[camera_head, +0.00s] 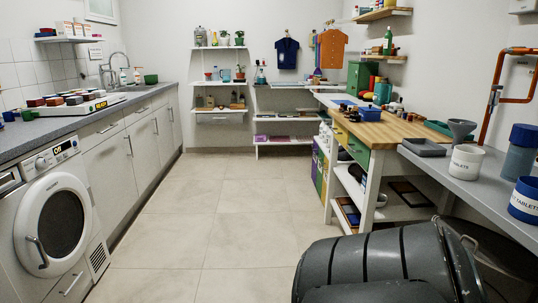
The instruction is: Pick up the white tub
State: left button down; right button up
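The white tub (466,162) stands upright on the grey bench at the right, with dark lettering reading "TABLETS" on its side. A blue tub (524,200) with a white lettered band stands nearer on the same bench, cut by the right edge of the picture. The two tubs are apart. Neither of my grippers shows in the head view, and nothing is touching the white tub.
A grey funnel (461,130) stands just behind the white tub, and a shallow dark tray (424,148) lies to its left. A blue-lidded container (520,152) stands to its right. Large dark rounded bodies fill the bottom right. The tiled floor (225,210) is clear.

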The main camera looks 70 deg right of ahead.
aim_at(466, 160)
jog(key=z, duration=3.15)
